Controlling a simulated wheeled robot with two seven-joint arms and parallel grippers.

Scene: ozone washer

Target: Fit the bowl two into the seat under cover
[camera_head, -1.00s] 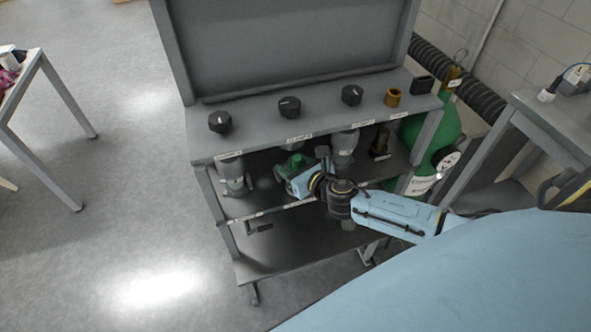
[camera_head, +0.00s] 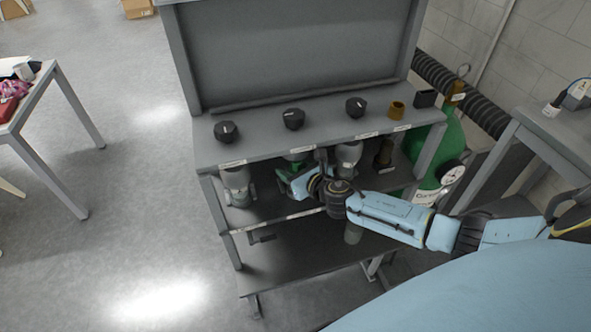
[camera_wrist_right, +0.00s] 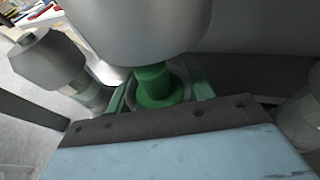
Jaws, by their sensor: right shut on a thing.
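Bowl two, a green piece with a raised round neck (camera_wrist_right: 158,85), shows in the right wrist view directly below a large grey cylindrical housing (camera_wrist_right: 140,25). The neck's top meets or lies just under the housing's lower edge; I cannot tell whether it is seated. In the head view, my right gripper (camera_head: 290,180) reaches into the bench's upper bay, below the second knob, and is shut on the bowl. The gripper and the shelf edge hide most of the bowl there. The seat inside the housing is hidden. My left gripper is not in view.
Grey housings hang on either side, left (camera_head: 237,182) and right (camera_head: 348,155). The grey bench (camera_head: 330,128) has black knobs on top and a lower shelf (camera_head: 300,262) with free room. A green gas cylinder (camera_head: 445,150) stands at the right.

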